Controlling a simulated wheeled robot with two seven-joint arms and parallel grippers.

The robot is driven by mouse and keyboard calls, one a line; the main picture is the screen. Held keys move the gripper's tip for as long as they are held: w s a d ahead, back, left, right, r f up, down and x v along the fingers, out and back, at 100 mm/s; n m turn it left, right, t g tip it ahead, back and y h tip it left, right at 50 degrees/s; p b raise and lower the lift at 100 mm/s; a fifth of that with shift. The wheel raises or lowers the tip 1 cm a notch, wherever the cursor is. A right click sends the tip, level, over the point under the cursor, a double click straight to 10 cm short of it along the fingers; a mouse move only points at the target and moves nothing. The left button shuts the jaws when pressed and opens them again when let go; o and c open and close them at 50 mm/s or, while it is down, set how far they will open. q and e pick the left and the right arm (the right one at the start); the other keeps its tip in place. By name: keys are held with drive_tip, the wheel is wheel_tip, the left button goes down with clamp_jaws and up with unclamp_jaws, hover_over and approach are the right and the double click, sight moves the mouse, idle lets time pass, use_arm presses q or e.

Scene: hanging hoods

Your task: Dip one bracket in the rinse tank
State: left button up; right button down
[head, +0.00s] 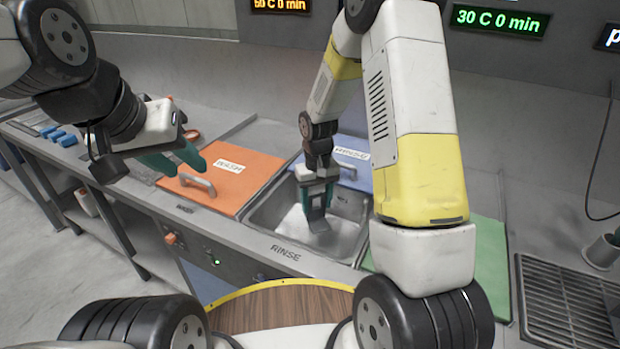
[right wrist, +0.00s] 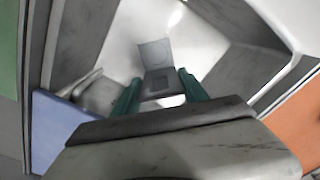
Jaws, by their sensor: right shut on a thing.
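The rinse tank (head: 347,240) is an open metal basin in the counter, with the word RINSE on its front edge. My right gripper (head: 318,197) is over the tank, pointing down. It is shut on a grey metal bracket (head: 319,222), whose lower end hangs down into the tank opening. The right wrist view shows the bracket (right wrist: 156,65) between the green fingertips (right wrist: 158,82), with the bright basin behind it. I cannot tell whether the bracket touches liquid. My left gripper (head: 178,160) is open and empty, above the left side of the orange wash lid.
An orange lid (head: 255,172) labelled WASH, with a handle, covers the tank to the left. A blue lid (head: 352,154) lies behind the rinse tank. A green lid (head: 488,262) is to the right, and a dark drain grate (head: 560,305) lies beyond it. Small blue items (head: 67,140) are far left.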

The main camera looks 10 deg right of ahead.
sight(316, 219)
drive_tip(key=shift+f, duration=4.9)
drive_tip(key=shift+r, duration=0.1)
wheel_tip(316, 219, up, 18)
drive_tip(key=shift+r, duration=0.2)
